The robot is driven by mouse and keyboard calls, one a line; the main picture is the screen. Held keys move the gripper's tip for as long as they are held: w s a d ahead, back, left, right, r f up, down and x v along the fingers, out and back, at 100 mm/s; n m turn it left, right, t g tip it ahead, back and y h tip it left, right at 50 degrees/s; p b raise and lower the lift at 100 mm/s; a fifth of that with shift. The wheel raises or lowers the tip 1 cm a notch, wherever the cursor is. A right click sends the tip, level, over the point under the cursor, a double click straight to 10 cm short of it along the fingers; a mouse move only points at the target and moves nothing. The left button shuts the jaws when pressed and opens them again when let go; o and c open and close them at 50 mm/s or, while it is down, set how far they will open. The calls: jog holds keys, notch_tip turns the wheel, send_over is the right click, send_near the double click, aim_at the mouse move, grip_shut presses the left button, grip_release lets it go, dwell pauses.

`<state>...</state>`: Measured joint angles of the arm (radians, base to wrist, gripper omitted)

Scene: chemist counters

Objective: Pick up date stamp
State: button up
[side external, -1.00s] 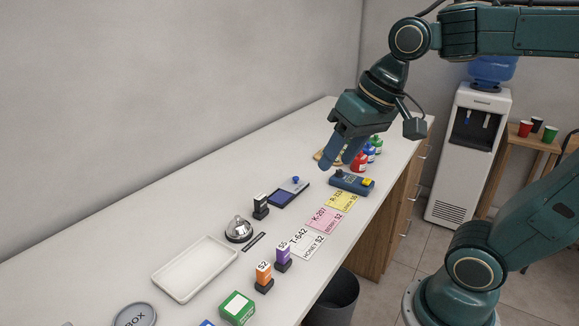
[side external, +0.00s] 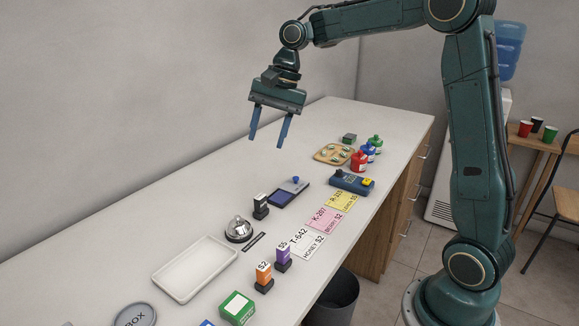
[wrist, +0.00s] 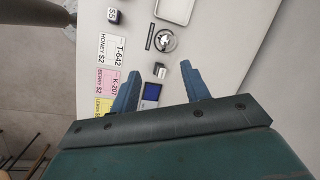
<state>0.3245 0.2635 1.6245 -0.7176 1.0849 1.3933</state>
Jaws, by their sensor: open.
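A black stamp (side external: 261,207) with a pale top stands upright on the counter between the bell and the ink pad. It looks like the date stamp, but its label is too small to read. It also shows in the wrist view (wrist: 160,71), seen from above between my fingertips. My gripper (side external: 267,142) is open and empty, pointing down well above the counter. An orange stamp marked S2 (side external: 264,278) and a purple stamp marked S5 (side external: 283,257) stand nearer the front edge.
A metal bell (side external: 239,229) and a blue ink pad (side external: 284,198) flank the black stamp closely. A white tray (side external: 195,268) lies to the left. Label cards (side external: 307,244) and a blue device (side external: 352,183) lie along the front edge.

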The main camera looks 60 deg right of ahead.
jog(key=w+d+f+m+g, duration=0.1)
jog(key=w+d+f+m, duration=0.2)
jog(key=w+d+f, duration=0.2)
jog(key=m+y, duration=0.1)
jog(key=m, duration=0.2)
send_near(260, 195)
jog(key=v, duration=0.2)
jog(key=shift+w+d+f+g, duration=0.2)
jog(key=shift+w+g, duration=0.1)
jog(key=shift+g, duration=0.1)
jog(key=shift+a+f, duration=0.1)
jog(key=shift+a, duration=0.05)
jog(key=shift+x, duration=4.15)
jog(key=shift+a, duration=0.1)
jog(key=shift+x, duration=2.55)
jog(key=shift+a, duration=0.1)
jog(key=shift+c, duration=0.3)
